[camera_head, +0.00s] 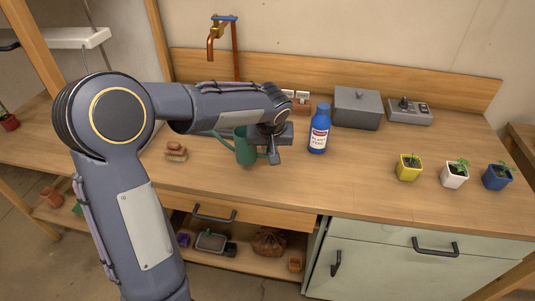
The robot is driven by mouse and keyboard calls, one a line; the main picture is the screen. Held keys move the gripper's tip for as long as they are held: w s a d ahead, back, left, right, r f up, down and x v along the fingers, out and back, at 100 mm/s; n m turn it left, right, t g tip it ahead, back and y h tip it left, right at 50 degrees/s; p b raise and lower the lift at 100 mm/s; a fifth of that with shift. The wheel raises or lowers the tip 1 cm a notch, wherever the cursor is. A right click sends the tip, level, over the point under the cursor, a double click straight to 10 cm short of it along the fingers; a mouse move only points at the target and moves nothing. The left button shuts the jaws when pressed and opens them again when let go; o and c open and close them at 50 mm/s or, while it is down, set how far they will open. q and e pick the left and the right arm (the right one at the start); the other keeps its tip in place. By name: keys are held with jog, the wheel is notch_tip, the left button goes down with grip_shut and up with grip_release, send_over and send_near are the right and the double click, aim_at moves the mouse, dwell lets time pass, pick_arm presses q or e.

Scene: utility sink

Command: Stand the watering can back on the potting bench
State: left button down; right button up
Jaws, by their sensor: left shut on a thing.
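The green watering can (244,152) is at the left middle of the wooden potting bench (360,178) in the head view. My left gripper (273,150) reaches over from the left and is shut on the watering can. The can looks upright. Its top is partly hidden behind my left wrist, and a green spout or handle part shows left of the wrist. I cannot tell whether its base touches the bench top. My right gripper is out of view.
A blue plant feed bottle (319,130) stands just right of my gripper. A grey box (357,108) and a grey device (409,111) are behind it. Three small potted plants (454,175) stand at right. The front middle is clear.

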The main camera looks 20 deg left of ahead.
pick_arm(q)
jog(key=shift+w+a+f, duration=0.3)
jog(key=shift+a+f, duration=0.05)
jog(key=shift+f, duration=0.1)
notch_tip(320, 180, down, 2)
jog(key=shift+w+a+f, duration=0.15)
jog(key=shift+f, duration=0.6)
jog(key=shift+f, duration=0.2)
jog(key=c, duration=1.5)
grip_release()
jog(key=shift+o, duration=0.2)
jog(key=shift+r, duration=0.1)
